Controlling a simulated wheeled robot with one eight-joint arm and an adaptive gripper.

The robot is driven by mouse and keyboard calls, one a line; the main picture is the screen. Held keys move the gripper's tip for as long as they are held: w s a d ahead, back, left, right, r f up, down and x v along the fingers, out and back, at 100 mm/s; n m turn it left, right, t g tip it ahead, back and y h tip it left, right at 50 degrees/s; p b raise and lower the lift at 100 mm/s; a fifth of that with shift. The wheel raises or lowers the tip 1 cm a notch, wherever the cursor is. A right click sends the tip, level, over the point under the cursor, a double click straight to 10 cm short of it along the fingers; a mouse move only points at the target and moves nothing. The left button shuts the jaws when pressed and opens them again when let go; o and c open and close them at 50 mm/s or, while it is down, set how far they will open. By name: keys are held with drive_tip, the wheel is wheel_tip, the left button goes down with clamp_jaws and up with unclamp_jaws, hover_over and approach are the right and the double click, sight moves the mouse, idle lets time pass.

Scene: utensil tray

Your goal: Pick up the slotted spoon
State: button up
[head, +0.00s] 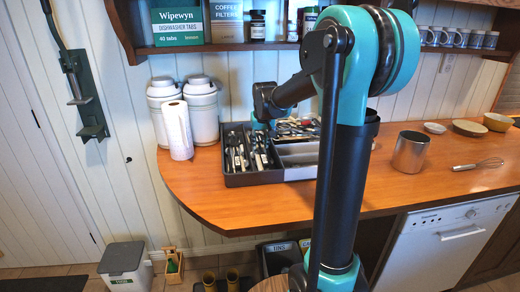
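A dark grey utensil tray (236,180) with several compartments stands on the wooden counter. Its left compartments hold a jumble of utensils (240,153) with light and metal handles, and more metal utensils (298,127) lie in the back right part. I cannot tell which of them is the slotted spoon at this size. My arm reaches across the view, and its wrist hangs over the back left of the tray. My gripper (258,124) points down there, small and partly hidden, so its fingers and whether they hold anything cannot be made out.
White canisters (200,108) and a paper towel roll (177,131) stand left of the tray. A metal canister (410,152), a whisk (478,164) and bowls (497,122) are to the right. A shelf (230,47) runs above. The counter's front left (220,205) is clear.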

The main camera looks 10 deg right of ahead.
drive_tip(key=shift+w+f, duration=0.15)
drive_tip(key=shift+f, duration=0.25)
clamp_jaws()
drive_tip(key=shift+r, duration=0.2)
